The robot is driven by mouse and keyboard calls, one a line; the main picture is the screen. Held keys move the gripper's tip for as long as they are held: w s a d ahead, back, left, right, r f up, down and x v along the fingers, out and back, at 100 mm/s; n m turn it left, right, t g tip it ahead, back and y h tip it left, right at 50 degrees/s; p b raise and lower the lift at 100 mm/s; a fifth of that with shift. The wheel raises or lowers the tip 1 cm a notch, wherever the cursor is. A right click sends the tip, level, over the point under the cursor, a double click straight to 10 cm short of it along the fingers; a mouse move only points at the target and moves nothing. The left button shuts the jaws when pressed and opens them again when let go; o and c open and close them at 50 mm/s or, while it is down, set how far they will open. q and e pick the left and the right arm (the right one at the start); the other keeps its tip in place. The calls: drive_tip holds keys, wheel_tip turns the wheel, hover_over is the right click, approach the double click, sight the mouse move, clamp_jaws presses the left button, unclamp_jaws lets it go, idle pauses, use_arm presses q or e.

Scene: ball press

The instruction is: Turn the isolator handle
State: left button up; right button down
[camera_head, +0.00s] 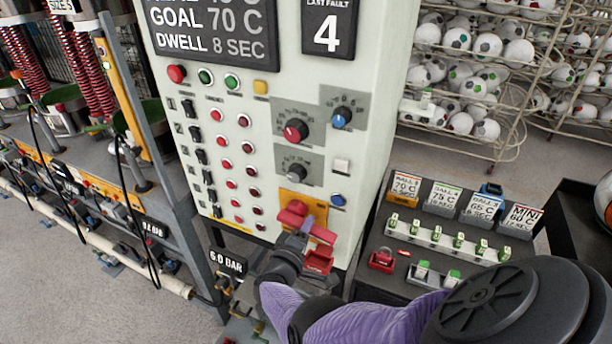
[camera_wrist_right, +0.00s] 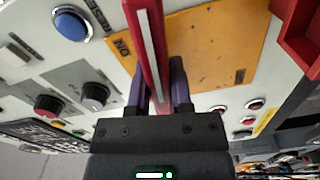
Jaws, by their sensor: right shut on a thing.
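The isolator handle (camera_head: 293,213) is red and sits on an orange plate (camera_head: 289,197) low on the front of the pale control cabinet. My right gripper (camera_head: 308,228) is at the handle. In the right wrist view the red handle bar (camera_wrist_right: 151,45) runs between the two purple fingers of my right gripper (camera_wrist_right: 159,85), which is shut on it. The orange plate (camera_wrist_right: 215,50) behind it carries an "ON" mark at one side; the mark at the opposite side is too small to read. My fingers hide part of the handle in the head view. My left gripper is not in view.
A red bracket (camera_head: 318,261) lies just below the handle. A dark bench (camera_head: 375,232) with cards, padlock and tags stands right. A steel frame (camera_head: 180,190) stands left.

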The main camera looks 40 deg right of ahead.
drive_tip(key=shift+r+n+p, duration=0.4)
drive_tip(key=shift+n, duration=0.7)
drive_tip(key=c, duration=0.5)
unclamp_jaws()
drive_tip(key=shift+s+a+r, duration=0.1)
drive_tip(key=shift+a, duration=0.25)
drive_tip(key=p+v, duration=0.2)
drive_tip(key=v, duration=0.7)
